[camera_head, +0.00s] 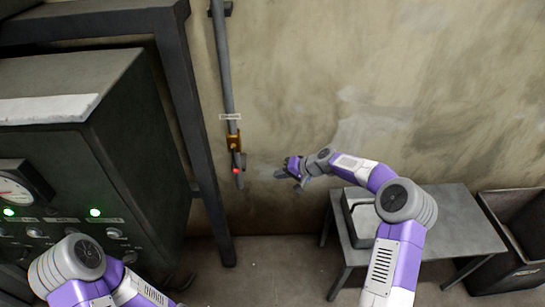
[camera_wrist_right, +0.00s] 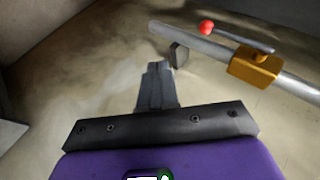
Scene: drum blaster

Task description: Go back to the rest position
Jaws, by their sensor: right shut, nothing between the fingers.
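My right arm reaches out over the table toward the wall. Its gripper (camera_head: 287,172) is shut and empty, a little to the right of the wall pipe. In the right wrist view the closed fingers (camera_wrist_right: 156,85) point at the wall, apart from the pipe. The pipe carries a brass valve (camera_head: 234,143) with a red-tipped lever (camera_head: 236,171); the valve (camera_wrist_right: 256,65) and the red knob (camera_wrist_right: 206,27) also show in the right wrist view. My left arm shows at the lower left, but its gripper is out of view.
A dark control cabinet (camera_head: 120,110) with a gauge and green lights stands on the left beside a metal frame (camera_head: 185,100). A grey table (camera_head: 465,225) with a tray (camera_head: 350,222) stands under my right arm. A dark bin (camera_head: 520,235) is at the far right.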

